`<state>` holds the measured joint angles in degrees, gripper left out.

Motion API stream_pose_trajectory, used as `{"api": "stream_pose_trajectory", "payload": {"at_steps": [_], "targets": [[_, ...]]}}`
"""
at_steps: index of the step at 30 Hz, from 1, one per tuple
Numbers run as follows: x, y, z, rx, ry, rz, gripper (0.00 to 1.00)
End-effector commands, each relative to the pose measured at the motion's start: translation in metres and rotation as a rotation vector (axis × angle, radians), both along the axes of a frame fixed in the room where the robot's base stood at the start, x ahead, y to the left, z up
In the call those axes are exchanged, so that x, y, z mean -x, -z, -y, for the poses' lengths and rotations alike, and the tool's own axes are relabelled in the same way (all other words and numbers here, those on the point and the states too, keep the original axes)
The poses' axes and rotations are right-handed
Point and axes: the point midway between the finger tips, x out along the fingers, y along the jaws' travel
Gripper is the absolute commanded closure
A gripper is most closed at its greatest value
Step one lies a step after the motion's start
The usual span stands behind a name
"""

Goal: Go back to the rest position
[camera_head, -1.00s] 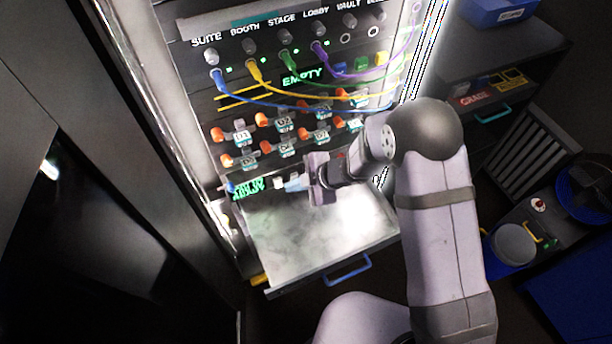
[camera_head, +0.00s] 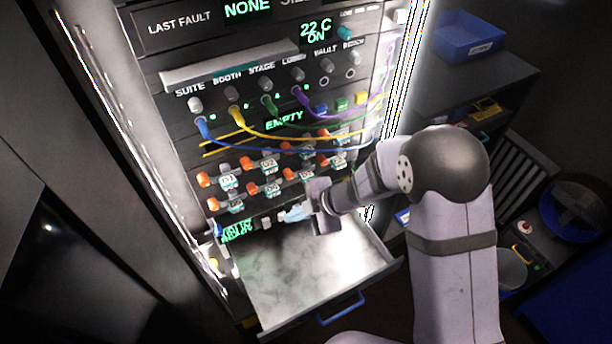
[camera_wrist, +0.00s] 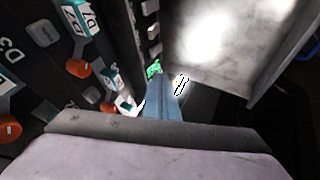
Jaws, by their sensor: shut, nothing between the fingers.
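My gripper (camera_head: 297,213) is shut and empty. It is at the lower part of the panel (camera_head: 165,120), above the back of the pulled-out drawer (camera_head: 310,275). In the wrist view its fingers (camera_wrist: 162,98) point toward the lower panel edge, with the drawer surface (camera_wrist: 215,35) to the upper right. I cannot tell whether the fingertips touch the panel. A green readout (camera_head: 238,229) is left of the fingers, and my gripper body hides part of the panel's right side.
Rows of orange-knobbed switches (camera_head: 204,180) sit above the gripper. Blue, yellow, green and purple cables (camera_head: 262,146) hang across the panel. The drawer's blue handle (camera_head: 341,308) sticks out in front. A shelf with a blue bin (camera_head: 468,38) stands right.

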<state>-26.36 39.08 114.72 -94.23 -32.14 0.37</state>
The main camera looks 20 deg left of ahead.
Motion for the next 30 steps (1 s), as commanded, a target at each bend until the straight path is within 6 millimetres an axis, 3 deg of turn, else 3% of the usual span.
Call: {"api": "stream_pose_trajectory", "payload": {"at_steps": [5,10,13,16,19,22,27,30], "targets": [[-0.004,0.003,0.004,0.021,0.011,0.013,1.0],[-0.032,0.014,0.027,0.114,0.126,0.066,1.0],[-0.053,0.026,0.058,0.201,0.31,0.076,1.0],[-0.054,0.044,0.107,0.325,0.544,0.033,1.0],[-0.032,0.059,0.161,0.468,0.772,-0.045,1.0],[0.003,0.059,0.207,0.594,0.987,-0.135,1.0],[0.079,0.034,0.266,0.761,1.347,-0.345,1.0],[0.129,0.011,0.284,0.808,1.554,-0.513,1.0]]}}
